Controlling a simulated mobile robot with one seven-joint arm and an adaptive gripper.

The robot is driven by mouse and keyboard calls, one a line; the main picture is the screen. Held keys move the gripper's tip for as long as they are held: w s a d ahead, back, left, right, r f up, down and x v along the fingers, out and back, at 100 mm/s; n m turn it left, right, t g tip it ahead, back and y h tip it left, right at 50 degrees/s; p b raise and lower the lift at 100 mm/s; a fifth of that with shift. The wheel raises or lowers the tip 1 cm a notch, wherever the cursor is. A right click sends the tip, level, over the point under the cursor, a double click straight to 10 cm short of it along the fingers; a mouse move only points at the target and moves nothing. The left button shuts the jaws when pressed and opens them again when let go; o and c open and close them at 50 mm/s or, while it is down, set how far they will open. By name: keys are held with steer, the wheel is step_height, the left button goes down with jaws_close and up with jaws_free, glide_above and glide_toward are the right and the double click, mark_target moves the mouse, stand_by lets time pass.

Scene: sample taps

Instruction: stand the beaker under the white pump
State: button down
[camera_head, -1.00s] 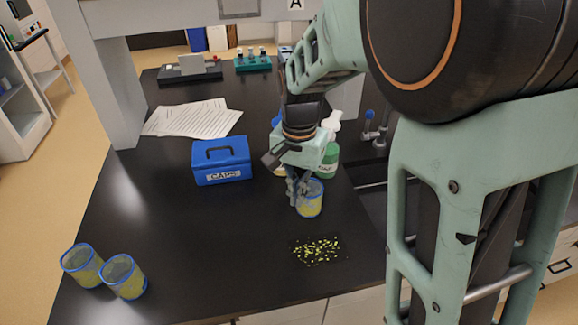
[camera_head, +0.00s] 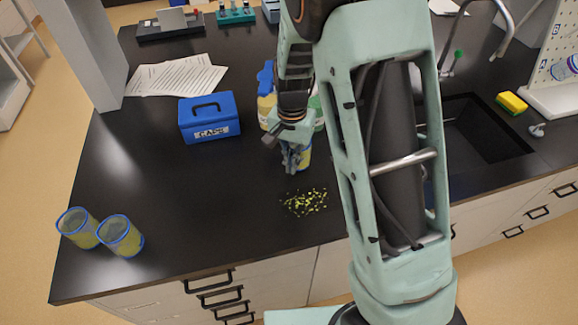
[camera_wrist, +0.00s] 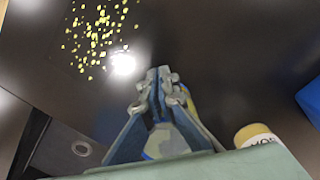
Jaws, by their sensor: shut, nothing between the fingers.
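A beaker (camera_head: 305,158) with a blue rim and yellow contents stands on the black bench, mostly hidden behind my gripper (camera_head: 292,169). My gripper is shut and empty, pointing down close against the beaker's near left side; I cannot tell whether they touch. In the wrist view the shut fingers (camera_wrist: 160,78) cover much of the beaker (camera_wrist: 168,145). Behind the beaker stands a green bottle (camera_head: 317,115), mostly hidden by my arm; its white pump is not visible now. A yellow bottle (camera_head: 265,112) with a blue pump stands left of it.
Yellow bits (camera_head: 305,202) lie spilled in front of the beaker. Two more blue-rimmed beakers (camera_head: 77,228) (camera_head: 121,236) stand at the front left corner. A blue CAPS box (camera_head: 209,118) and papers (camera_head: 175,76) lie farther back. A sink (camera_head: 480,135) is at right.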

steer(key=shift+w, duration=0.1)
steer(key=shift+w+d, duration=0.4)
steer(key=shift+w, duration=0.5)
steer(key=shift+w+d, duration=0.4)
steer(key=shift+w, duration=0.45)
steer(key=shift+s, duration=0.1)
